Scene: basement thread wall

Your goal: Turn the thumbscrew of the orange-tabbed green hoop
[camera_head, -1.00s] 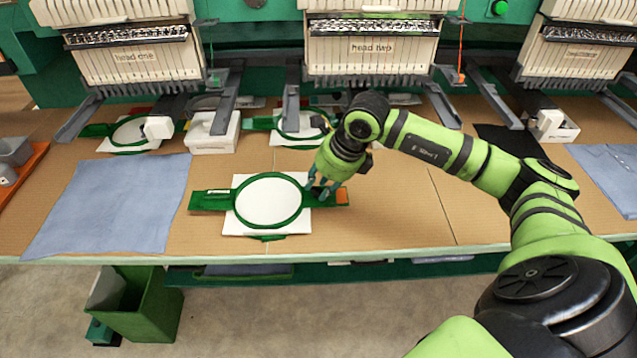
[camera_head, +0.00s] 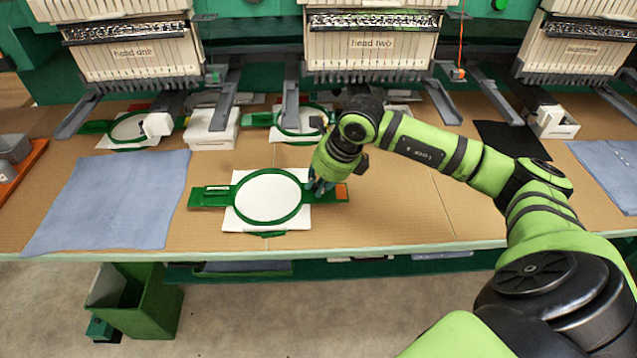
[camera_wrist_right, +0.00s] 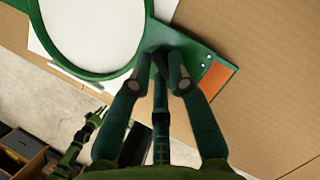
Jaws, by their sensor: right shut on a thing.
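The green hoop (camera_head: 238,216) with an orange tab (camera_head: 341,192) lies flat on the table, a white sheet (camera_head: 240,226) in and under it. The hoop also shows in the right wrist view (camera_wrist_right: 143,62), with the orange tab (camera_wrist_right: 216,80) to the right of the fingers. My right gripper (camera_head: 318,187) is at the hoop's right side, between ring and orange tab. In the right wrist view its fingers (camera_wrist_right: 167,75) are close together at the ring's edge. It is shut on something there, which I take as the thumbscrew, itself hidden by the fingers.
A blue cloth (camera_head: 110,205) lies to the left. Behind are other green hoops (camera_head: 300,122) and embroidery heads (camera_head: 370,50) with low grey arms (camera_head: 440,103). Open brown table lies right of the hoop. A green bin (camera_head: 140,302) stands below the front edge.

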